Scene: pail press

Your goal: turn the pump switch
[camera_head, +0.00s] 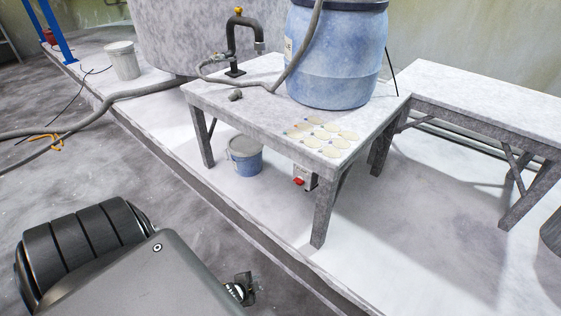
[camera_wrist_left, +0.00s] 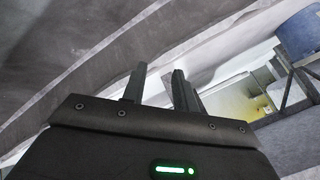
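The pump switch (camera_head: 303,177) is a small grey box with a red knob, mounted under the front edge of the near table beside its front leg. My left gripper (camera_head: 246,288) shows small and dark at the bottom of the head view, low in front of the platform and well apart from the switch. In the left wrist view its two dark fingers (camera_wrist_left: 158,86) stand apart with a gap and nothing between them. I cannot make out the switch in the wrist view. My right gripper is not in view.
The near table (camera_head: 258,101) carries a blue barrel (camera_head: 335,55), a black pump pipe (camera_head: 233,45) and pale discs (camera_head: 322,134). A small blue pail (camera_head: 244,157) stands under it. The raised platform edge (camera_head: 219,203) runs diagonally between my arm and the table. A hose (camera_head: 75,125) lies at left.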

